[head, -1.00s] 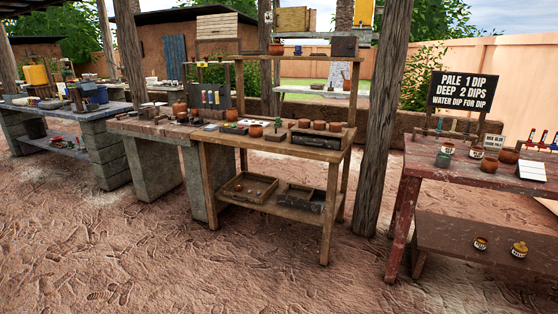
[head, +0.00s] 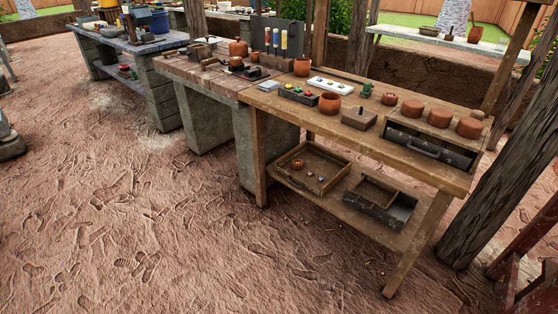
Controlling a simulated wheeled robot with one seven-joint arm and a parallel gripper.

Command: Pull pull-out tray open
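A low wooden case with a dark front and a bar handle (head: 428,150) sits at the right end of the wooden workbench (head: 385,150). The dark front looks flush with the case, and several round clay pieces stand on its top. A second low case with a dark-fronted compartment (head: 380,204) lies on the bench's lower shelf; part of its inside shows. I cannot tell for certain which of these is the pull-out tray. My gripper is not in view.
A shallow wooden tray (head: 325,182) with small pieces lies on the lower shelf. A clay pot (head: 330,103) and a small wooden block (head: 359,118) stand on the bench. A wooden post (head: 500,190) rises at the right. The dirt floor (head: 150,240) in front is open.

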